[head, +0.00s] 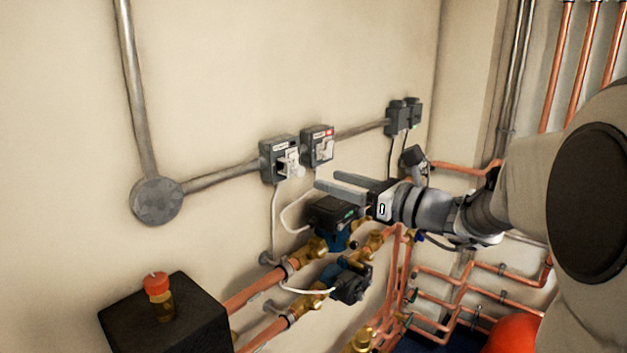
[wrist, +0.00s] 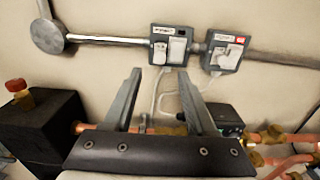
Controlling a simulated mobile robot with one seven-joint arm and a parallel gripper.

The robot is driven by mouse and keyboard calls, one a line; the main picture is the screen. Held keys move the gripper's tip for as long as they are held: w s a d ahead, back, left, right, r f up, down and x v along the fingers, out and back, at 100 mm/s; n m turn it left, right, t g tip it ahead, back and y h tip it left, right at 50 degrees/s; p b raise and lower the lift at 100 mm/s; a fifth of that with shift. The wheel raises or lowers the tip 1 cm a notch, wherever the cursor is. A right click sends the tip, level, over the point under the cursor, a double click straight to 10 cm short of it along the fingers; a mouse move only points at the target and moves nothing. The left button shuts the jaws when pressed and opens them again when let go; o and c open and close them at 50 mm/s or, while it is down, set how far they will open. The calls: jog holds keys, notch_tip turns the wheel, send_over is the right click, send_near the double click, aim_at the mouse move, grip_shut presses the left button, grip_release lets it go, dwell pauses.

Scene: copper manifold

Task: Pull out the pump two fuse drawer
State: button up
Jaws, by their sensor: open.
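Two grey fused switch boxes are mounted side by side on the wall. The left box (head: 268,162) has a white part sticking out at its front; it also shows in the wrist view (wrist: 158,33). The right box (head: 308,150) has a red patch on its label and a pale front part; it also shows in the wrist view (wrist: 216,63). The label lettering is too blurred to tell which is pump two. My gripper (head: 327,180) is open and empty. In the wrist view its fingertips (wrist: 160,73) are below the left box, apart from both boxes.
Grey conduit (head: 220,176) runs from a round junction box (head: 156,201) to the switch boxes. White cables hang below them. Pumps (head: 332,212), copper pipes and brass valves lie below my gripper.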

jog(key=b+v, duration=0.1)
jog(key=v, duration=0.9)
jog(key=shift+s+d, duration=0.15)
jog(key=s+a+f+n+g+h, duration=0.4)
jog(key=s+a+f+n+g, duration=0.5)
jog(key=s+n, duration=0.4)
jog(key=s+d+f+n+t+h, duration=0.1)
jog(key=s+d+f+n+h, duration=0.4)
jog(key=n, duration=0.9)
jog(key=shift+s+d+t+h, duration=0.45)
jog(key=shift+s+h, duration=0.2)
jog(key=shift+h, duration=1.25)
